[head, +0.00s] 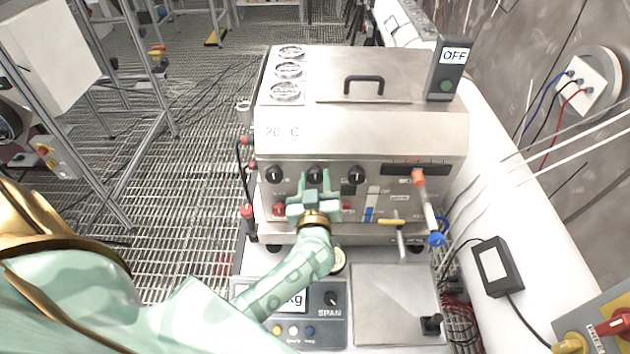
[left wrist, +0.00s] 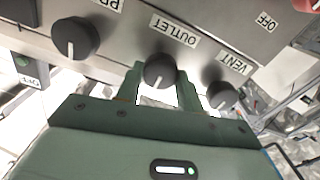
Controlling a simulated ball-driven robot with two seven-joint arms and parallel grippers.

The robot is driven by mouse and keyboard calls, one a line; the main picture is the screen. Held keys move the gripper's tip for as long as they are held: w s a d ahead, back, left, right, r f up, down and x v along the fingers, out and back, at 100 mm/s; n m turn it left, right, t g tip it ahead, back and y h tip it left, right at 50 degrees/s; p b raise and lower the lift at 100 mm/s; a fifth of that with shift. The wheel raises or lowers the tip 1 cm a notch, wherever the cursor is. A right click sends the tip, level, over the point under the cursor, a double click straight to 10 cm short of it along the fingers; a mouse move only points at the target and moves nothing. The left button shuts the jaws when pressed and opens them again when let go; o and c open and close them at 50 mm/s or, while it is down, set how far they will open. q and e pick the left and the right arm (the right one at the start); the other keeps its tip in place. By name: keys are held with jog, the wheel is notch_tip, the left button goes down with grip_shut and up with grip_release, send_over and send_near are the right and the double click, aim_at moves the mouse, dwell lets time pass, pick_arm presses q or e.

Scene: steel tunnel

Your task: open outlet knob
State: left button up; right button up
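The outlet knob (head: 315,174) is the middle of three black knobs in a row on the front of the steel machine. In the left wrist view the knob (left wrist: 160,71) sits under an upside-down OUTLET label, and its white mark runs down the picture, slightly tilted. My left gripper (head: 315,190) reaches up to the panel from below. In the left wrist view the green fingers (left wrist: 161,84) stand on both sides of the outlet knob, against its edges with no clear gap. My right gripper is not in view.
Neighbouring knobs (head: 273,174) and (head: 356,174) stand close on both sides. A lever with an orange top and blue end (head: 428,208) juts out at the right of the panel. A scale (head: 330,310) and a flat steel plate (head: 397,300) lie below, in front of the machine.

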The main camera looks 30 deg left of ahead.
pick_arm(q)
jog(key=c, duration=0.3)
